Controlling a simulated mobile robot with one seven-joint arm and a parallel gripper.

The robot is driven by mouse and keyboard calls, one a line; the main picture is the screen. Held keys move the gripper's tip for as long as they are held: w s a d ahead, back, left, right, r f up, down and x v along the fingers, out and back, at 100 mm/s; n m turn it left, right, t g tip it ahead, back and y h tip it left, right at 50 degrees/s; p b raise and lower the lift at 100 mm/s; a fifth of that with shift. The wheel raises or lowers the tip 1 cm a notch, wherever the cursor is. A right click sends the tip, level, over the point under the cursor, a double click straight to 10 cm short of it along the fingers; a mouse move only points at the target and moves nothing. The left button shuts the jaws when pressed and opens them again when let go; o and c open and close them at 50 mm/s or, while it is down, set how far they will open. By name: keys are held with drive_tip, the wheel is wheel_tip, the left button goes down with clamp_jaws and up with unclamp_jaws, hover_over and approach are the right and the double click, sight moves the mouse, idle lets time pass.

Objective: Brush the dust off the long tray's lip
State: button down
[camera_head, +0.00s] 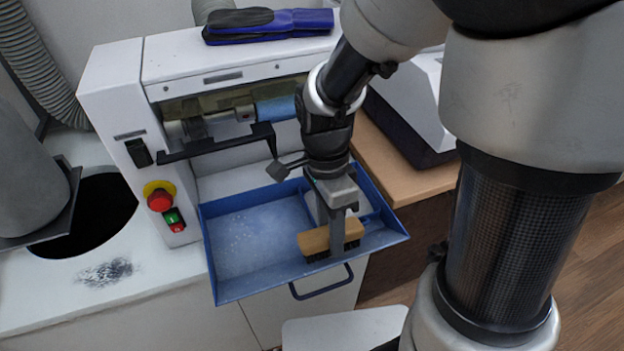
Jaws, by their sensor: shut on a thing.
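The long blue tray (262,291) juts out from the front of the white machine. Pale dust (250,235) is spread over its floor, mostly on the left. My gripper (338,238) points down over the right part of the tray and is shut on a brush (314,241). The brush has a wooden block and dark bristles. It is held close to the tray's front lip, on the inner side. I cannot tell whether the bristles touch the tray. My gripper and arm hide part of the tray's right and back.
The white machine (110,95) has a red stop button (160,199) and a black bar (215,146) above the tray. Blue-soled insoles or shoes (268,26) lie on top. A dark round opening (95,215) and a dark smudge (107,272) are at left. A wooden table (400,175) is at right.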

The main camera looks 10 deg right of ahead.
sight(347, 225)
drive_tip(key=shift+w+d+r+p, duration=0.1)
drive_tip(key=shift+w+d+p, duration=0.15)
drive_tip(key=shift+d, duration=0.55)
drive_tip(key=shift+w+d+r+p, duration=0.1)
drive_tip(key=shift+d+p, duration=0.15)
drive_tip(key=shift+d, duration=0.55)
drive_tip(key=shift+f, duration=0.1)
drive_tip(key=shift+s+a+p, duration=0.25)
drive_tip(key=shift+a+p, duration=0.15)
drive_tip(key=shift+a, duration=0.85)
drive_tip(key=shift+s+a+f+p, duration=0.15)
drive_tip(key=shift+s+a, duration=0.25)
drive_tip(key=shift+a, duration=1.15)
drive_tip(key=shift+s+a+r+p, duration=0.1)
drive_tip(key=shift+s+a+p, duration=0.25)
drive_tip(key=shift+a, duration=1.15)
drive_tip(key=shift+s+a+f+p, duration=0.15)
drive_tip(key=shift+s+a, duration=0.25)
drive_tip(key=shift+a, duration=1.15)
drive_tip(key=shift+s+a+r+p, duration=0.1)
drive_tip(key=shift+s+a+p, duration=0.1)
drive_tip(key=shift+a, duration=0.55)
drive_tip(key=shift+s+a+r+p, duration=0.1)
drive_tip(key=shift+s+a, duration=0.05)
drive_tip(key=shift+a, duration=0.6)
wheel_tip(347, 225, up, 8)
drive_tip(key=p, duration=0.7)
